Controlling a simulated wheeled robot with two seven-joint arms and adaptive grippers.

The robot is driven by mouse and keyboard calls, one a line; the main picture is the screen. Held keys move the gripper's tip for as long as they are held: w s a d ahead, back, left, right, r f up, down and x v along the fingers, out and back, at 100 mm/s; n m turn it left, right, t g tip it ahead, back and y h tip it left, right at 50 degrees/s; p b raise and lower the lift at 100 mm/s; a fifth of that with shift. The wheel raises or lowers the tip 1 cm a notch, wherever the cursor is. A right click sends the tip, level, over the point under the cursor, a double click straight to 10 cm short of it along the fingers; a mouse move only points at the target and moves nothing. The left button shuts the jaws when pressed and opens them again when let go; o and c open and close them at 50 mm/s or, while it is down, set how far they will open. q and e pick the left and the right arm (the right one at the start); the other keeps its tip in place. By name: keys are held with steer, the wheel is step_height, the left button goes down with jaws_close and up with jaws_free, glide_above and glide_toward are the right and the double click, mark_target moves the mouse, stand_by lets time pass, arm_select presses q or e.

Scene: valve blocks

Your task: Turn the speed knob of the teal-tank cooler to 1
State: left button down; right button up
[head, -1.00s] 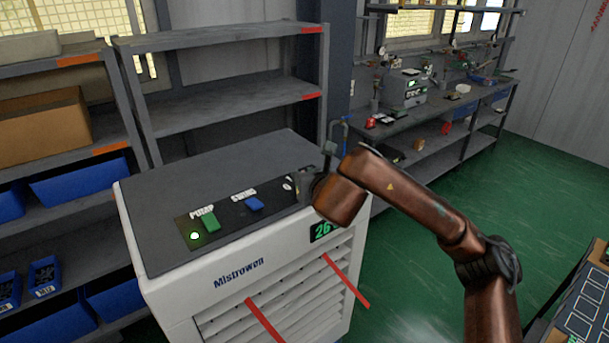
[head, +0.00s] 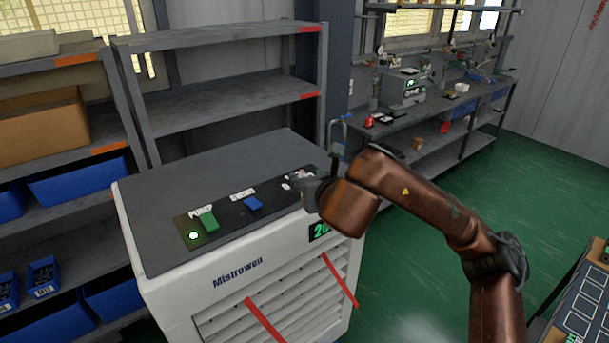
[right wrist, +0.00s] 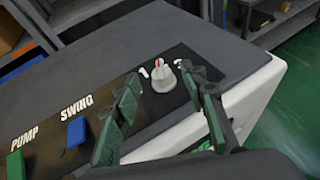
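The white cooler (head: 175,290) has a grey top and a black control strip in the head view; no teal tank shows. The speed knob (right wrist: 163,79) is light grey with a red mark on its upper part in the right wrist view. In the head view my right gripper (head: 312,190) is at the strip's right end and hides the knob. My left gripper is not in view.
The green pump switch (head: 209,222) and blue swing switch (head: 253,204) are left of the knob. A green lamp (head: 194,236) is lit. Grey shelves (head: 220,105) stand behind the cooler. A workbench (head: 445,110) is at the back right, with open green floor before it.

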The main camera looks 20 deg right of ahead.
steer(key=v, duration=0.6)
steer(key=shift+s, duration=0.4)
